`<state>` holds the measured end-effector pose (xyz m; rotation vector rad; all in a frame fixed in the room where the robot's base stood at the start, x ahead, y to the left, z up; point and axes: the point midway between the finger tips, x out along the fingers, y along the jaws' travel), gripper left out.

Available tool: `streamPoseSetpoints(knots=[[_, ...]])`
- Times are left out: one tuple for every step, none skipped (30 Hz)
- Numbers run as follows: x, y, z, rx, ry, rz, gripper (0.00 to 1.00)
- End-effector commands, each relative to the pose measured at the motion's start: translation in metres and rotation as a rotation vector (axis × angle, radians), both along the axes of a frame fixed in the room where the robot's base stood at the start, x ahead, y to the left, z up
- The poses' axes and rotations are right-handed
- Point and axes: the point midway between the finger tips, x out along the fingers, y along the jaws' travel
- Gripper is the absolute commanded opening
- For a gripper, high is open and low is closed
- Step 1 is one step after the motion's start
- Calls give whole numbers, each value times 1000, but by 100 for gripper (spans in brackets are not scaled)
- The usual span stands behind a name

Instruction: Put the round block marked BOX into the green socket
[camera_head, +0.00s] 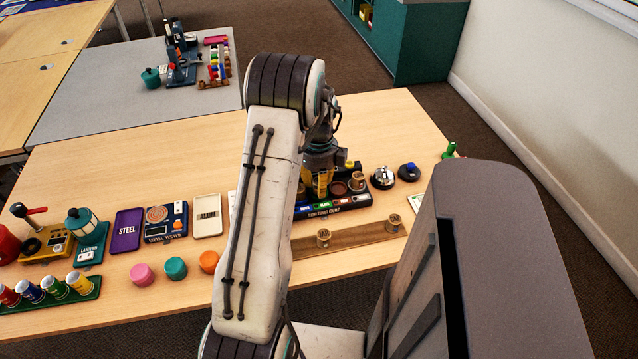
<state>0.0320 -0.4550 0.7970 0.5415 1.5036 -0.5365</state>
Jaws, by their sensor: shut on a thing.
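My gripper (319,190), with yellow fingers, is over the dark socket stand (335,207) on the wooden table. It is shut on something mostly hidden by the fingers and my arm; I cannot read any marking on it. The stand has a row of small coloured labels along its front, including a green label (325,206). A brown round socket (338,188) beside the fingers looks empty. A round brown block (357,181) sits at the stand's right end. Two more round blocks, one left (323,237) and one right (394,223), stand on a brown strip. Their lettering is too small to read.
The brown strip (358,233) lies in front of the stand. A silver bell (382,177) and a black-and-blue button (409,172) stand to its right. Pink, teal and orange pucks (176,267), trays and a tester (165,221) lie left of my arm.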

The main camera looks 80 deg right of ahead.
Motion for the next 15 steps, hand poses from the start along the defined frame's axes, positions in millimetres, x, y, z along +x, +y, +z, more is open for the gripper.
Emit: streamPoseSetpoints(knots=[[0, 0, -2, 0, 0, 0, 12], [0, 0, -2, 0, 0, 0, 12], [0, 0, -3, 0, 0, 0, 12], [0, 0, -4, 0, 0, 0, 12], [0, 0, -4, 0, 0, 0, 12], [0, 0, -5, 0, 0, 0, 12], [0, 0, -5, 0, 0, 0, 12], [0, 0, -6, 0, 0, 0, 12], [0, 0, -7, 0, 0, 0, 12], [0, 0, -7, 0, 0, 0, 12], [0, 0, -8, 0, 0, 0, 12], [0, 0, -8, 0, 0, 0, 12], [0, 0, -9, 0, 0, 0, 12], [0, 0, -9, 0, 0, 0, 12], [0, 0, -8, 0, 0, 0, 35]])
